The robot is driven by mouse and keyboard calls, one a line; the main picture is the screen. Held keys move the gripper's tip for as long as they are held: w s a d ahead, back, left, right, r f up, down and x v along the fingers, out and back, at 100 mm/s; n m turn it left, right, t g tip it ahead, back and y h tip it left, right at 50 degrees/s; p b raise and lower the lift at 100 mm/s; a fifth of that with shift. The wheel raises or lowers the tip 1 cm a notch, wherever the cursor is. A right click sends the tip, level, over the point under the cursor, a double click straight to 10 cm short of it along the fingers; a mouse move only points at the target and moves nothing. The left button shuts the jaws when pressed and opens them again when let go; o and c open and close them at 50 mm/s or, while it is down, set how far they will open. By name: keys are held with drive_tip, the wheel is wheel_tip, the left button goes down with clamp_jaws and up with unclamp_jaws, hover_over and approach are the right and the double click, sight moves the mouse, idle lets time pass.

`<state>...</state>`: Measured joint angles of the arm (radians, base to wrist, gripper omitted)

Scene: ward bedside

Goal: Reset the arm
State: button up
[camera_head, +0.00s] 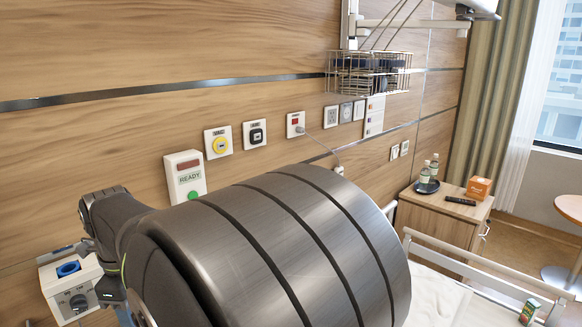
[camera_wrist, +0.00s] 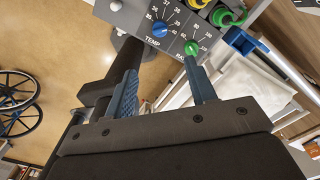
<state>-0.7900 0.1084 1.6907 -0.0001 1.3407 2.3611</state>
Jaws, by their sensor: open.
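My arm fills the lower middle of the head view, and my gripper is not seen there. In the wrist view my gripper (camera_wrist: 160,68) is open, its two blue fingers apart with nothing between them. Beyond the fingertips is a grey control panel (camera_wrist: 133,14) with a blue TEMP knob (camera_wrist: 160,29) and a green knob (camera_wrist: 191,47). The right fingertip appears close to the green knob; I cannot tell if it touches. A white READY box (camera_head: 185,177) with a green button is on the wood wall in the head view.
A white box with a blue-topped fitting and dial (camera_head: 72,288) is at lower left. Wall outlets (camera_head: 254,133) and a wire basket (camera_head: 368,75) are behind my arm. The bed rail (camera_head: 480,262) and bedside cabinet (camera_head: 445,222) are at right. A wheelchair (camera_wrist: 15,105) stands on the floor.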

wheel_tip(320, 180, down, 16)
drive_tip(key=shift+f, duration=0.2)
drive_tip(key=shift+n, duration=0.4)
drive_tip(key=n, duration=0.3)
drive_tip(key=shift+n, duration=0.3)
drive_tip(key=n, duration=0.4)
drive_tip(key=shift+n, duration=0.3)
drive_tip(key=n, duration=0.4)
drive_tip(key=shift+n, duration=2.3)
